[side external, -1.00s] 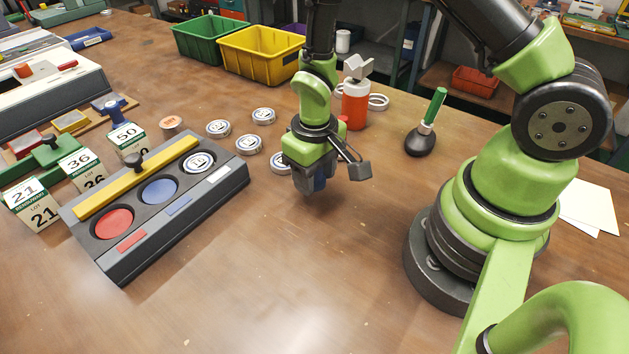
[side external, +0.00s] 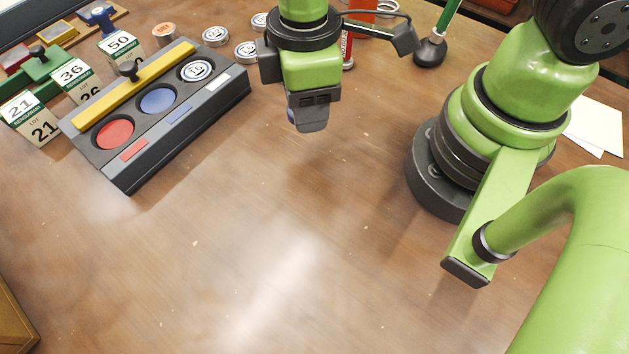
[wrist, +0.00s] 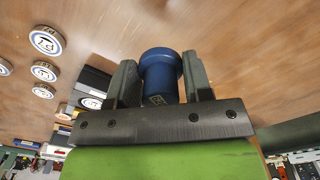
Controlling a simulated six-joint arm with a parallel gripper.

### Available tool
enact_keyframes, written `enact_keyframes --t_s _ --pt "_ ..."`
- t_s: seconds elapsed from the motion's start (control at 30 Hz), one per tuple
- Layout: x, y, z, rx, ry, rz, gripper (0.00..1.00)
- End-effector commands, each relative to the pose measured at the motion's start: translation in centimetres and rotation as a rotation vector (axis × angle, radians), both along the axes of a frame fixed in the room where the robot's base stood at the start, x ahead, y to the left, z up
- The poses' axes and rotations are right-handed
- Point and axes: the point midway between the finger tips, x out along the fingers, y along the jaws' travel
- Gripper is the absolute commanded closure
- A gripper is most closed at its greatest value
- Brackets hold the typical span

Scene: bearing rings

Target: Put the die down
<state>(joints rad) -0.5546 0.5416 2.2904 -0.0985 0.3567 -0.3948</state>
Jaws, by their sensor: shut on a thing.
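The die is a blue, round-topped piece (wrist: 163,72) with a narrower body and a small pale mark. My gripper (wrist: 160,82) is shut on it, with one dark finger on each side in the wrist view. In the side view my gripper (side external: 310,105) points down over bare wood, to the right of the dark three-well block (side external: 180,122). There the fingers hide most of the die, and a gap to the table is hard to judge. The block has a red well, a blue well and a white-topped disc (side external: 196,71) in the third, with a yellow bar (side external: 135,88) along it.
White-topped discs (side external: 216,36) lie behind the block; several show in the wrist view (wrist: 47,41). Number cards (side external: 30,118) stand left. The front table is clear; paper (side external: 597,125) lies right.

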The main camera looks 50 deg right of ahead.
Motion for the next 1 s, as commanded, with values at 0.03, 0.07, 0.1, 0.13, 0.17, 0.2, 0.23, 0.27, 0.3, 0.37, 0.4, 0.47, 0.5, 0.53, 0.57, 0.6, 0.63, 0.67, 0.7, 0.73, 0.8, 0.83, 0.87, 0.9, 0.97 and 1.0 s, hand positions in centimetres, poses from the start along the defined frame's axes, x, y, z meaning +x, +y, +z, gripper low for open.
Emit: enact_keyframes --t_s 0.03,0.07,0.1,0.13,0.17,0.2,0.23,0.27,0.3,0.37,0.4,0.47,0.5,0.53,0.57,0.6,0.63,0.67,0.7,0.73,0.8,0.83,0.87,0.9,0.97,1.0 --pt "-1.1 1.1 0.0 0.000 0.000 0.116 0.81" --pt "-1.6 1.5 0.0 0.000 0.000 0.175 0.81" --pt "-2.2 2.0 0.1 0.000 0.000 0.244 0.81" --pt "-2.6 2.3 0.1 -0.001 -0.001 0.290 0.81" --pt "-2.9 2.6 0.1 -0.001 -0.001 0.328 0.81" --pt "-3.3 2.8 0.1 -0.001 -0.001 0.369 0.81" --pt "-3.5 3.0 0.0 -0.001 -0.001 0.395 0.81" --pt "-3.7 3.1 -0.1 -0.002 0.000 0.413 0.81" --pt "-3.9 3.2 -0.5 -0.003 0.002 0.430 0.81" --pt "-4.0 3.2 -1.3 -0.004 0.005 0.442 0.81" --pt "-4.0 3.2 -2.0 -0.004 0.006 0.445 0.81" --pt "-4.0 3.2 -3.1 -0.005 0.007 0.444 0.81" --pt "-4.0 3.2 -3.8 -0.005 0.005 0.443 0.81" --pt "-4.0 3.2 -4.3 -0.004 0.005 0.443 0.81" --pt "-4.0 3.2 -4.7 -0.003 0.004 0.442 0.81" --pt "-4.0 3.2 -5.2 -0.003 0.003 0.442 0.81" --pt "-4.0 3.2 -5.5 -0.001 0.004 0.440 0.81" --pt "-4.0 3.2 -5.8 0.000 0.004 0.439 0.81" --pt "-3.9 3.3 -6.0 0.002 0.002 0.439 0.81" --pt "-3.9 3.3 -6.2 0.002 0.002 0.438 0.81" --pt "-3.9 3.3 -6.7 0.002 0.002 0.439 0.81" --pt "-4.0 3.2 -7.1 0.000 0.004 0.438 0.81" --pt "-4.0 3.2 -7.5 -0.001 0.004 0.438 0.81" --pt "-4.0 3.2 -8.0 -0.002 0.004 0.439 0.81" --pt "-3.9 3.2 -8.8 -0.002 0.004 0.439 0.81" --pt "-3.9 3.2 -9.3 -0.002 0.003 0.439 0.81"
